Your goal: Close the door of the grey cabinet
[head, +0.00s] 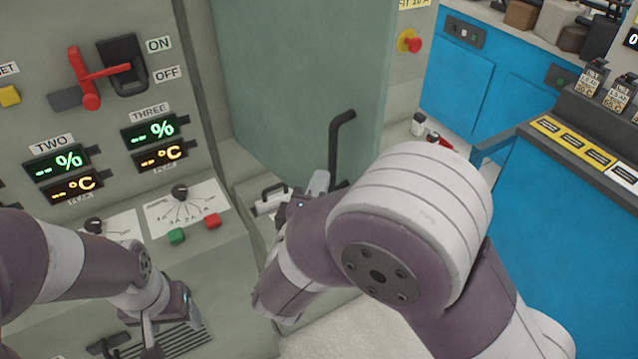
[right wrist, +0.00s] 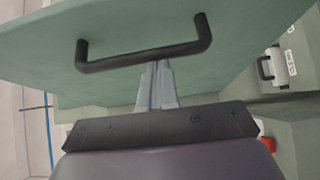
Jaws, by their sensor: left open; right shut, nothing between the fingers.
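The grey-green cabinet door (head: 290,75) stands open at an angle in the head view, with the lower part of the cabinet visible beneath it. Its black bar handle (head: 337,145) is near the right edge; in the right wrist view the handle (right wrist: 145,57) spans the door face (right wrist: 130,20). My right gripper (head: 318,185) is shut and empty, close to the handle's lower end. Its fingertips (right wrist: 157,68) are at the handle bar; I cannot tell whether they touch it or the door. My left gripper (head: 168,338) is open, low at the left, away from the door.
A grey control panel (head: 60,120) with a red lever (head: 88,75) stands left of the door. A small case with a black handle (head: 272,190) sits below the door. Blue cabinets (head: 470,75) and a blue bench (head: 550,200) stand right. A small bottle (head: 418,124) is beyond the door.

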